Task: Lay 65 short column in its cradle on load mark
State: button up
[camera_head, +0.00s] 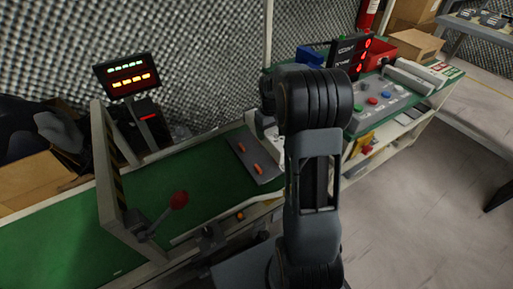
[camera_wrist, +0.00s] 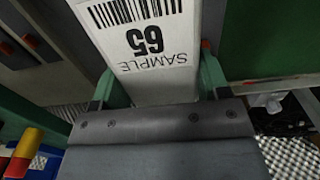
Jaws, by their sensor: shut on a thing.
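My gripper (camera_wrist: 158,82) has green fingers on either side of a white column (camera_wrist: 145,50) and is shut on it. The column carries a barcode and the print "SAMPLE 65", upside down in the wrist view. Its far end runs out of the top of that view. In the head view my arm hides the gripper and most of what it holds. A grey plate with two orange pieces (camera_head: 243,162) lies on the green bench left of my arm; I cannot tell whether this is the cradle. No load mark can be made out.
A grey frame (camera_head: 112,185) and a red-knobbed lever (camera_head: 179,200) stand on the green bench (camera_head: 70,235) at left. A lit display (camera_head: 128,75) is behind. A button panel (camera_head: 385,100) and red bin (camera_head: 382,50) are at right. Floor at right is clear.

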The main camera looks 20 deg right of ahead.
jog(key=w+a+f, duration=0.1)
jog(key=w+a+f+b, duration=0.1)
jog(key=f, duration=0.1)
jog(key=a+f+b, duration=0.1)
jog(key=f, duration=0.1)
jog(key=shift+w+f, duration=0.1)
jog(key=shift+w, duration=0.3)
jog(key=shift+w+a+f+b, duration=0.15)
jog(key=shift+f+b, duration=0.45)
jog(key=shift+f, duration=1.1)
jog(key=shift+f, duration=0.2)
jog(key=o, duration=1.6)
notch_tip(320, 180, up, 12)
jog(key=p, duration=0.4)
jog(key=shift+r, duration=0.15)
jog(key=shift+a, duration=0.1)
